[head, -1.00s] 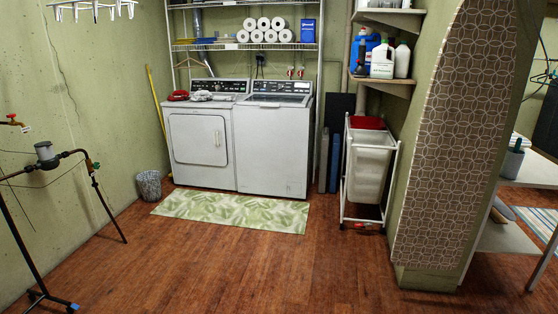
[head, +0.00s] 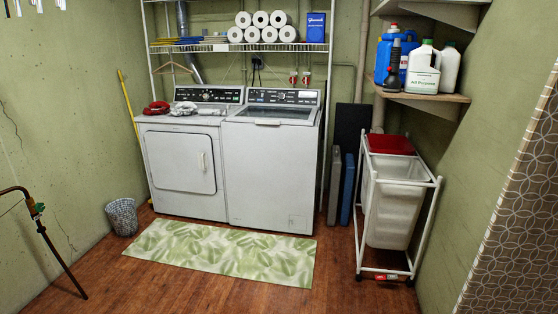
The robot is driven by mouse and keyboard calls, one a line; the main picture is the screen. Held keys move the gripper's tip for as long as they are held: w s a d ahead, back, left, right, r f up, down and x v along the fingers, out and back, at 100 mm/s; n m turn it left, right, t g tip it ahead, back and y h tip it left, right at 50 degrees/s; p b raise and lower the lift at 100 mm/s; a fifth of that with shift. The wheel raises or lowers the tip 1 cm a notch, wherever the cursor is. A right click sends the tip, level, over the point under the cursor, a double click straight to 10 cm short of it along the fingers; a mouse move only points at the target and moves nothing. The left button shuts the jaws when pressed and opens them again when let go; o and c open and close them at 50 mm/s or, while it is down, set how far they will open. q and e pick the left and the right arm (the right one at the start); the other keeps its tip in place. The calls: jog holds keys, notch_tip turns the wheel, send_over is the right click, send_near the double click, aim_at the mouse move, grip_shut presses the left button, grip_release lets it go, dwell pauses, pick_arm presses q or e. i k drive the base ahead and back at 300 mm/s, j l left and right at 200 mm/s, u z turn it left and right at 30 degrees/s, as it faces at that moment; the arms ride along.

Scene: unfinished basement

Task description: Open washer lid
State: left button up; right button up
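The white top-loading washer (head: 268,176) stands against the back wall, right of the dryer. Its lid (head: 273,114) lies flat and closed on top, with a darker panel and a small light handle at its front edge. A black control panel with knobs (head: 284,97) rises behind the lid. The washer is some distance ahead of me, beyond the green mat. Neither of my grippers shows in the head view.
A white dryer (head: 181,172) with folded cloths on top adjoins the washer. A leaf-patterned mat (head: 222,251) lies in front. A hamper cart (head: 394,211) stands right, a wastebasket (head: 122,216) left. An ironing board (head: 520,215) edges the right side. The floor before the mat is clear.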

aim_at(234, 117)
jog(key=i, duration=1.8)
